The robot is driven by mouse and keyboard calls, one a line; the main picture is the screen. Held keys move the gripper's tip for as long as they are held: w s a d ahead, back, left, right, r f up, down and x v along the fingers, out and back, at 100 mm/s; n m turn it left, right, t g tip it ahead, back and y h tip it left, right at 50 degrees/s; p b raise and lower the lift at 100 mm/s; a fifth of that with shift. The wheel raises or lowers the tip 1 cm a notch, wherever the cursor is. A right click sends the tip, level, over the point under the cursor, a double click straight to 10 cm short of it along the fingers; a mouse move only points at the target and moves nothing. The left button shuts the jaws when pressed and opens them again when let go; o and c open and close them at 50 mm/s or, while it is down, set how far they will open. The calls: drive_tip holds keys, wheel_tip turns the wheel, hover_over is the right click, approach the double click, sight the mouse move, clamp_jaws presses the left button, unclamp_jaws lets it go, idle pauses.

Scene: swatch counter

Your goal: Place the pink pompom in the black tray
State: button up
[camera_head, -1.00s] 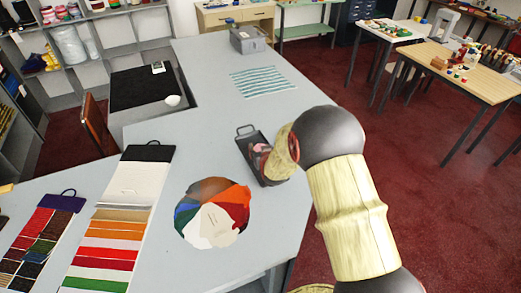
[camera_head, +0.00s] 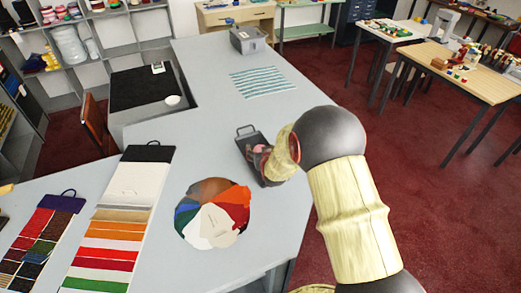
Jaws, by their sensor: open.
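Fabric sample boards (camera_head: 105,235) lie at the left. A striped cloth (camera_head: 262,82) and a grey box (camera_head: 248,40) are farther back. The counter between tray and cloth is clear.

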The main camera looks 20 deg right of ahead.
drive_tip(key=s+a+r+n+g+y, duration=0.1)
drive_tip(key=s+a+r, duration=0.2)
drive_tip(key=s+r, duration=0.35)
drive_tip(key=s+a+r+g+p, duration=0.1)
drive_tip(key=s+a+r, duration=0.2)
drive_tip(key=s+r, duration=0.35)
drive_tip(key=s+a+r+n+g+y, duration=0.1)
drive_tip(key=s+a+r, duration=0.3)
drive_tip(key=s+r, duration=0.25)
drive_tip(key=s+a+r+g, duration=0.1)
drive_tip(key=s+a+r, duration=0.1)
drive_tip(key=s, duration=0.8)
drive_tip(key=s+a+r+g, duration=0.1)
drive_tip(key=s+r, duration=0.3)
drive_tip(key=s, duration=0.6)
drive_tip(key=shift+s+a+r+n+g+y, duration=0.3)
drive_tip(key=shift+s+a+n+g+y, duration=0.1)
drive_tip(key=shift+g, duration=0.2)
wheel_tip(320, 180, down, 6)
drive_tip(key=b, duration=0.6)
drive_tip(key=shift+w+r, duration=0.1)
drive_tip(key=shift+r, duration=0.15)
